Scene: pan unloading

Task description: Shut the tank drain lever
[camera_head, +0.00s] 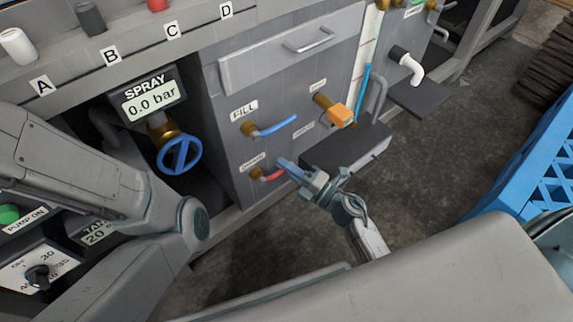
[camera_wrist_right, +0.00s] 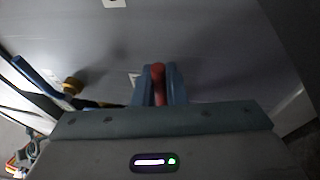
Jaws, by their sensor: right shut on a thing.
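The tank drain lever (camera_head: 269,176) is red on a brass valve, low on the grey cabinet front, under a small label. My right gripper (camera_head: 284,167) is at the lever's outer end. In the right wrist view the red lever (camera_wrist_right: 158,84) lies between the two blue-grey fingers (camera_wrist_right: 159,88), which are shut on it. The fingers hide part of the lever in the head view. A grey arm of mine fills the left side, but my left gripper does not show.
A blue FILL lever (camera_head: 277,127) sits just above the drain lever. An orange-handled valve (camera_head: 339,115) is to the upper right, above a dark ledge (camera_head: 345,150). A blue valve wheel (camera_head: 180,155) is to the left. A blue crate (camera_head: 530,165) stands on the floor at right.

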